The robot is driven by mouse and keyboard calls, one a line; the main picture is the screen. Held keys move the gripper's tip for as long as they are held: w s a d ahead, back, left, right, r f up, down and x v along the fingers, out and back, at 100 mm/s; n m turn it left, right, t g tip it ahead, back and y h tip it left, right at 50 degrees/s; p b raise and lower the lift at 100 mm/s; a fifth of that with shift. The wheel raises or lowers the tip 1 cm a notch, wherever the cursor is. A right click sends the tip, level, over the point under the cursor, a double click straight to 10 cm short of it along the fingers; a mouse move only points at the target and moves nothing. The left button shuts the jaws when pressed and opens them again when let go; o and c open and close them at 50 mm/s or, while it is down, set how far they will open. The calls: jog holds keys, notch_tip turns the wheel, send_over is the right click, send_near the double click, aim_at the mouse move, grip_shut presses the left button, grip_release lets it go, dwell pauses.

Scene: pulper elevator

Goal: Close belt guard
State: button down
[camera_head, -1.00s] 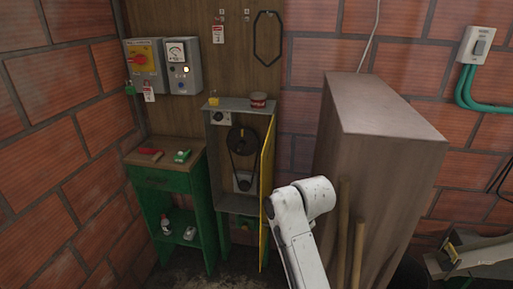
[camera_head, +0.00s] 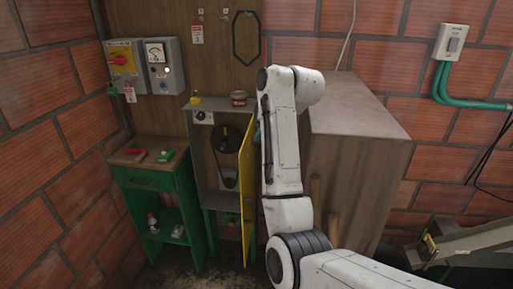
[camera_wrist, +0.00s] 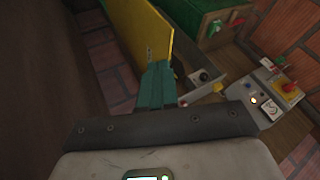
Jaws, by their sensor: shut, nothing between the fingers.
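The belt guard is a yellow panel (camera_head: 250,195) standing open at the right side of a grey housing (camera_head: 212,104). Inside the housing are a dark pulley (camera_head: 229,139) and a belt. In the wrist view the yellow guard (camera_wrist: 146,35) rises just beyond my gripper (camera_wrist: 158,72). My teal fingers are shut and empty, and their tips overlap the guard's near edge in that view; I cannot tell whether they touch it. In the head view my arm hides most of the gripper, with only a bit of teal showing right of the guard.
A wooden cabinet (camera_head: 362,118) stands close on the right of my arm. A green workbench (camera_head: 148,180) with a red tool stands left of the housing. Control boxes (camera_head: 161,66) hang above.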

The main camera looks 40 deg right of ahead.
jog(key=p, duration=0.3)
send_near(242, 155)
jog(key=x, duration=0.5)
jog(key=shift+w+d+f, duration=0.1)
jog(key=shift+d, duration=0.25)
jog(key=shift+b, duration=0.3)
